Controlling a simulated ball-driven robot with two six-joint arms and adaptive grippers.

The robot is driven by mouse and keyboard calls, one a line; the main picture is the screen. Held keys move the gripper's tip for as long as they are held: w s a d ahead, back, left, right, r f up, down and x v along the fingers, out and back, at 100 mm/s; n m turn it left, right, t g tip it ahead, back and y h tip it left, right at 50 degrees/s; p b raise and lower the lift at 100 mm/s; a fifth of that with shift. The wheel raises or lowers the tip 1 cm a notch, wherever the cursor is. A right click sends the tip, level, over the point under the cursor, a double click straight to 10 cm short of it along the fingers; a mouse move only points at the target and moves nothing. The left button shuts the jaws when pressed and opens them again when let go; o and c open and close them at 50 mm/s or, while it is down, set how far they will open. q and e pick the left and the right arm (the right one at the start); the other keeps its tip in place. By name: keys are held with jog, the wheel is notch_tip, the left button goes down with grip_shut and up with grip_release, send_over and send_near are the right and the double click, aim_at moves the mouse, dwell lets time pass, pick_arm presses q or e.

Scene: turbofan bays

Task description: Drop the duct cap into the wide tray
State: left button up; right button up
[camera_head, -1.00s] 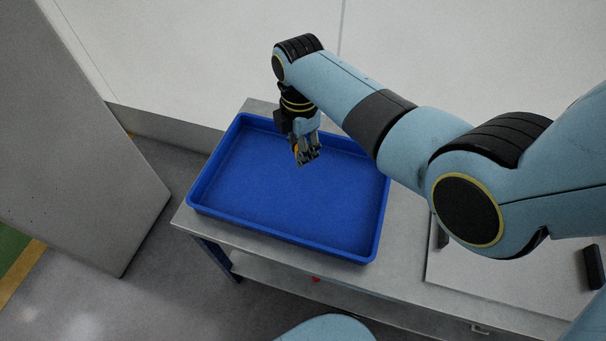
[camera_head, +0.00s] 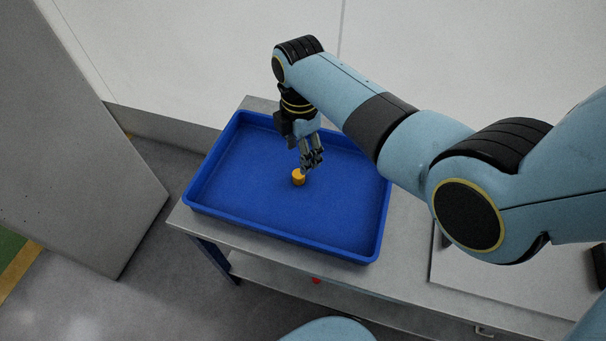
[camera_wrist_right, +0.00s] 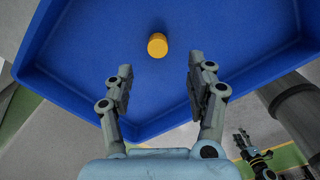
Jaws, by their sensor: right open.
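The duct cap (camera_head: 298,178) is a small orange-yellow cylinder inside the wide blue tray (camera_head: 215,170), near its middle. My right gripper (camera_head: 312,160) is over the tray, just beside and above the cap in the head view. In the right wrist view the cap (camera_wrist_right: 157,45) lies beyond the fingertips, clear of both fingers. The right gripper (camera_wrist_right: 160,72) is open and empty, its two fingers spread apart. Whether the cap rests fully on the tray floor is hard to tell.
The tray stands on a grey metal table (camera_head: 410,215) with a lower shelf. A pale flat panel (camera_head: 480,275) lies at the table's right. A grey cabinet (camera_head: 70,150) stands at the left, and a pale wall rises behind. The rest of the tray floor is bare.

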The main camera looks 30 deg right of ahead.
notch_tip(320, 180, up, 12)
dwell(0.4)
jog(key=shift+f, duration=0.1)
